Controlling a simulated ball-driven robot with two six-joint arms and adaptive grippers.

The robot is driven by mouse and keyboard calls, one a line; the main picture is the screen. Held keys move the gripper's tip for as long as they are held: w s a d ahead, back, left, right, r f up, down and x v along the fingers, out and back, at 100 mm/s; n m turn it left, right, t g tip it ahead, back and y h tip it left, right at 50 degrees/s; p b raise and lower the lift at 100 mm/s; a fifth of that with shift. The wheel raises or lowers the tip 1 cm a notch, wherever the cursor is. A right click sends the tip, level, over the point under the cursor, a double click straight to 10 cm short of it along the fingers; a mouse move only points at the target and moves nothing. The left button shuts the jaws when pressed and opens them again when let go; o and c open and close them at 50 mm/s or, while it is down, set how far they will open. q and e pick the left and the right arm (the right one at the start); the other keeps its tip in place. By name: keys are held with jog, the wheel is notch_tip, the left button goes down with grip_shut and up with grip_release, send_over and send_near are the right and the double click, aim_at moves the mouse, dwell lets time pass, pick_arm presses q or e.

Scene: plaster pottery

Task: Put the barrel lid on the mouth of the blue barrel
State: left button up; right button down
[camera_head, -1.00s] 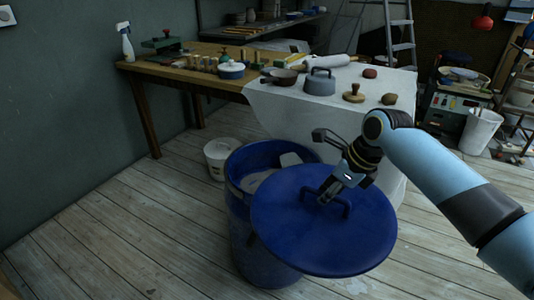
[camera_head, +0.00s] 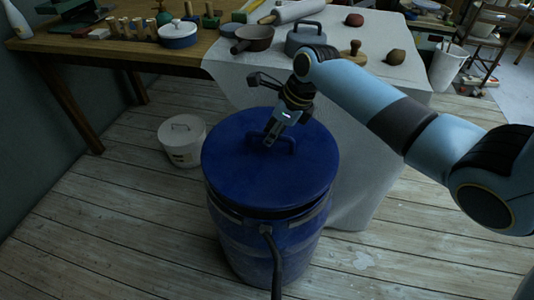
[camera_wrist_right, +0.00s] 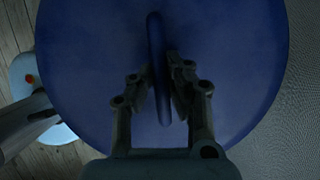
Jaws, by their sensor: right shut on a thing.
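The barrel lid (camera_head: 270,180) is a round blue disc with a raised loop handle. It lies over the mouth of the blue barrel (camera_head: 238,245) in the head view and hides it. A dark band shows under its front edge; I cannot tell whether it rests fully on the rim. My right gripper (camera_head: 271,138) is shut on the lid's handle (camera_head: 287,141). In the right wrist view, the fingers (camera_wrist_right: 169,88) stand on both sides of the handle (camera_wrist_right: 157,55), and the lid (camera_wrist_right: 90,75) fills most of the picture. My left gripper is not in view.
A white lidded bucket (camera_head: 182,142) stands on the floor left of the barrel. A cloth-covered table (camera_head: 240,80) with pots and tools stands behind. A dark bent rod (camera_head: 273,255) shows before the barrel; I cannot tell what it belongs to.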

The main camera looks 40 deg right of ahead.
aim_at(273, 148)
jog(key=shift+w+f, duration=0.15)
jog(key=shift+f, duration=0.8)
notch_tip(273, 148, down, 4)
jog(key=shift+r+b, duration=0.2)
jog(key=shift+b, duration=0.75)
jog(key=shift+r, duration=0.1)
jog(key=c, duration=1.4)
grip_release()
jog(key=shift+f, duration=0.2)
jog(key=shift+o, duration=0.2)
jog(key=shift+r, duration=0.15)
jog(key=p+v, duration=0.5)
jog(key=v, duration=0.6)
jog(key=shift+s+d+r, duration=0.15)
jog(key=shift+s+r, duration=0.1)
jog(key=shift+r, duration=0.25)
